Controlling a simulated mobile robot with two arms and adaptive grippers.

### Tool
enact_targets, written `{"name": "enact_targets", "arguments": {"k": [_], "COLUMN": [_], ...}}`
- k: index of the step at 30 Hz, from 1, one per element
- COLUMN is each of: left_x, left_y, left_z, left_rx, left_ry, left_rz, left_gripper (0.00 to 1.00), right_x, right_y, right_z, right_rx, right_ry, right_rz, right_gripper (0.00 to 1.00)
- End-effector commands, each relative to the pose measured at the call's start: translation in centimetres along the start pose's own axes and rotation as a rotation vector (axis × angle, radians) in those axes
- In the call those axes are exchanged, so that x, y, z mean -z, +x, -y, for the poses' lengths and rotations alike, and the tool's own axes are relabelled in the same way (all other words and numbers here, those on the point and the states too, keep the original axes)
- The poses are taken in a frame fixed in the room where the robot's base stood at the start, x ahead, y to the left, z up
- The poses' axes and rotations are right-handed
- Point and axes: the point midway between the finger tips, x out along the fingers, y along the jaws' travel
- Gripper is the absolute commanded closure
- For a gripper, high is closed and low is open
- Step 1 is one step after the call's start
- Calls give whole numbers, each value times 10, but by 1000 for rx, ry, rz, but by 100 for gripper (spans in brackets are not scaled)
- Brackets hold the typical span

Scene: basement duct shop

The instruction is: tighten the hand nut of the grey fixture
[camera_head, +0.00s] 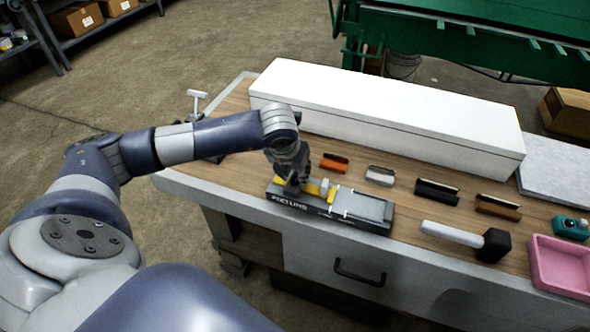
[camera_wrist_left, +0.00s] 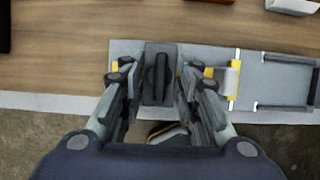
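The grey fixture (camera_head: 366,206) lies flat at the front edge of the workbench, with a dark labelled front side and yellow parts. Its long grey plate (camera_wrist_left: 275,82) shows at the right of the left wrist view. A dark upright bar, which looks like the hand nut (camera_wrist_left: 159,77), stands on a grey block at the fixture's left end. My left gripper (camera_wrist_left: 158,88) is open, with one finger on each side of that bar and gaps visible between. In the head view my left gripper (camera_head: 291,181) hides the nut. My right gripper is not in view.
Orange (camera_head: 334,162), white (camera_head: 380,175), black (camera_head: 437,190) and brown (camera_head: 498,206) pieces line up behind the fixture, before a long white box (camera_head: 390,115). A mallet (camera_head: 465,238), a teal object (camera_head: 570,227) and a pink tray (camera_head: 562,265) sit to the right.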

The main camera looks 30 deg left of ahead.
Motion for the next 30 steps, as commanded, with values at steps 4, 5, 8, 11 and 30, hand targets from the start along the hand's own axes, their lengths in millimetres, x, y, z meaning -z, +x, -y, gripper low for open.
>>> {"name": "enact_targets", "arguments": {"k": [4,5,8,11,30], "left_x": [0,0,0,0,2], "left_y": [0,0,0,0,5], "left_z": [0,0,0,0,-2], "left_rx": [0,0,0,0,61], "left_ry": [1,1,1,1,149], "left_rz": [0,0,-1,-1,1], "left_gripper": [70,70,86,100,100], "right_x": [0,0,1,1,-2], "right_y": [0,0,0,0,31], "right_z": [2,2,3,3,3], "right_rx": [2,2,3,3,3], "right_ry": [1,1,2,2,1], "right_rz": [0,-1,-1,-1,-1], "right_gripper": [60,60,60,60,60]}}
